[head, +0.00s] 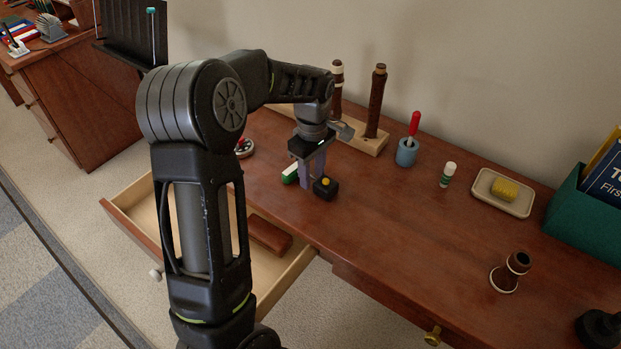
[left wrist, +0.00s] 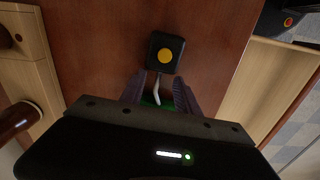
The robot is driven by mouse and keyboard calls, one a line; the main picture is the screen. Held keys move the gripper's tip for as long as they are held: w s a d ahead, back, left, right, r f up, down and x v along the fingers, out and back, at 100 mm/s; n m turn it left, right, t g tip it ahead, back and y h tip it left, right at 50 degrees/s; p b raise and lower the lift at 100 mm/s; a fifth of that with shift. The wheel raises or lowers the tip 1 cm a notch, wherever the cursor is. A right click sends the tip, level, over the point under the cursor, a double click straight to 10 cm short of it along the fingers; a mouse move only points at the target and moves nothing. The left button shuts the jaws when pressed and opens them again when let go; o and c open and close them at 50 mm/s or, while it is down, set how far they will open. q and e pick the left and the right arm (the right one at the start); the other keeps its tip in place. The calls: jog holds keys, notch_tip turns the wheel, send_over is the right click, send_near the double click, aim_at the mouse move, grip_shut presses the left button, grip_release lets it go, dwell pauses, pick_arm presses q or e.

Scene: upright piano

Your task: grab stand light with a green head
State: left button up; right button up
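The stand light has a black block base with a yellow button (head: 325,187) and a green and white head (head: 290,173) on the brown desk. In the left wrist view its base (left wrist: 165,53) is at the top, with a thin pale stem running down to a green part between my fingers. My left gripper (head: 311,178) points down over the light. Its fingers also show in the left wrist view (left wrist: 160,88), apart, one on each side of the stem, with gaps visible. The palm hides part of the green head. My right gripper is not identifiable in these views.
An open drawer (head: 128,213) holding a brown case (head: 268,236) juts out below. Behind stand a wooden rack (head: 371,146) with dark wooden pieces, a blue cup (head: 406,153), a green-white tube (head: 447,175) and a tray (head: 519,208). A wooden piece (head: 503,280) stands front right.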

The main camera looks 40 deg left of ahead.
dwell(0.4)
pick_arm(q)
grip_shut()
dwell(0.4)
